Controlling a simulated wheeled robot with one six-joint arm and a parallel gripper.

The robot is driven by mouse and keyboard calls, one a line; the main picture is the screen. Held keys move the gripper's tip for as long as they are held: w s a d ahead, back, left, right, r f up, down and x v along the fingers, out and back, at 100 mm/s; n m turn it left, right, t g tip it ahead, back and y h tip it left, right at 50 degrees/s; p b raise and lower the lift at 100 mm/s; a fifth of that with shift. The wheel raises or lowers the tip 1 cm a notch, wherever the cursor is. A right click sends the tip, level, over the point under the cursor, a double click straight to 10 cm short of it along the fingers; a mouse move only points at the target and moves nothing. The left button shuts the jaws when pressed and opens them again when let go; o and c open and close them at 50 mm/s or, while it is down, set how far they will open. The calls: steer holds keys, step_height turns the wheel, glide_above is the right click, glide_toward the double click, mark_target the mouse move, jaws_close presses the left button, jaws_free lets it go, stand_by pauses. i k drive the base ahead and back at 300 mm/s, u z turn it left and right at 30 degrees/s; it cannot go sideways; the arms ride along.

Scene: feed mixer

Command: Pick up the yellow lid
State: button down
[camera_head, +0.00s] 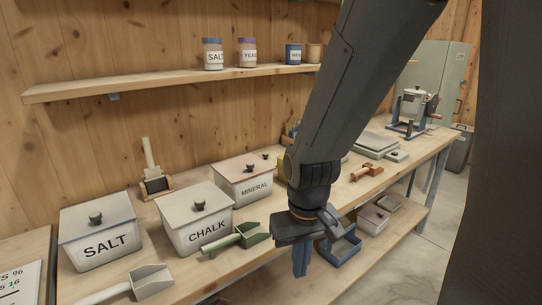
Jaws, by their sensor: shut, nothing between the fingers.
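I cannot make out a yellow lid for certain. A small dull-yellow patch (266,156) shows behind the right end of the MINERAL box, close to my arm; what it belongs to is too small to tell. My arm hides part of the bench behind it. My gripper (300,266) points down in front of the bench's front edge, right of the green scoop. Its fingers are shut with nothing between them.
White lidded boxes marked SALT (100,245), CHALK (198,235) and MINERAL (246,188) stand on the bench. A green scoop (236,240) and pale scoop (140,284) lie in front. A blue tray (340,246) sits below. Jars (213,55) stand on the wall shelf.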

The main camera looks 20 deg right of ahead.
mark_target(270, 157)
steer(key=z, duration=0.65)
steer(key=k, duration=0.6)
steer(key=z, duration=1)
steer(key=k, duration=0.7)
steer(key=z, duration=0.5)
steer(key=i, duration=1.4)
steer(key=u, duration=0.9)
steer(key=i, duration=1)
steer(key=u, duration=1.45)
steer(key=i, duration=0.55)
steer(key=u, duration=0.25)
